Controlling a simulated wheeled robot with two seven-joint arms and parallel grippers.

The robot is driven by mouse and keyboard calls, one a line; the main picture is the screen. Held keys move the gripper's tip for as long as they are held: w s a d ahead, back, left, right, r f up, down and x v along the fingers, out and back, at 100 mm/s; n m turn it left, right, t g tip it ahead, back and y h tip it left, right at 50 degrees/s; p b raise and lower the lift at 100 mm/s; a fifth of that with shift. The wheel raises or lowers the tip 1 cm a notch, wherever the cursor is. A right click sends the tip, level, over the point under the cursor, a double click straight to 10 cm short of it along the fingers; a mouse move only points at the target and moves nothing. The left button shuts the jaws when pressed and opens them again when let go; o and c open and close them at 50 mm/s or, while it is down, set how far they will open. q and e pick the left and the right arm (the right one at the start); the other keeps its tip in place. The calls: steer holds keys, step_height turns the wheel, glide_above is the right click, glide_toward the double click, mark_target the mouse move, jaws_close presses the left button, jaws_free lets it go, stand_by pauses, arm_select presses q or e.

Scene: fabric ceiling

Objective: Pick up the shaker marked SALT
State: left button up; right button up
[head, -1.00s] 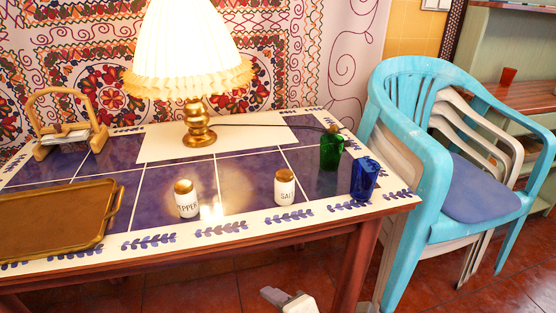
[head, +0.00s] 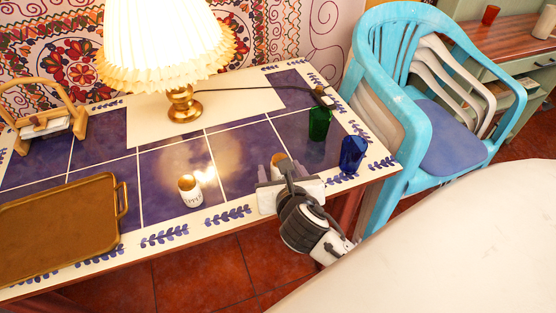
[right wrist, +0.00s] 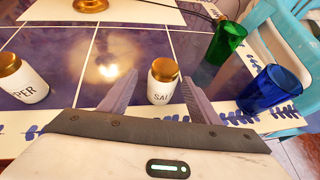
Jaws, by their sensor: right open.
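The SALT shaker (right wrist: 162,82) is white with a gold cap and stands upright on the tiled table, between the two open fingers of my right gripper (right wrist: 158,90) in the right wrist view. My left gripper is not in view.
A green glass (head: 319,124) and a blue glass (head: 353,155) stand right of the SALT shaker. A lit lamp (head: 184,105) stands behind. A brown tray (head: 60,220) lies at the left, and a turquoise chair (head: 415,110) stands at the right.

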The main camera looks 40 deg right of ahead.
steer(key=x, duration=0.6)
steer(key=shift+d, duration=0.2)
steer(key=shift+r, duration=0.1)
steer(key=c, duration=1.2)
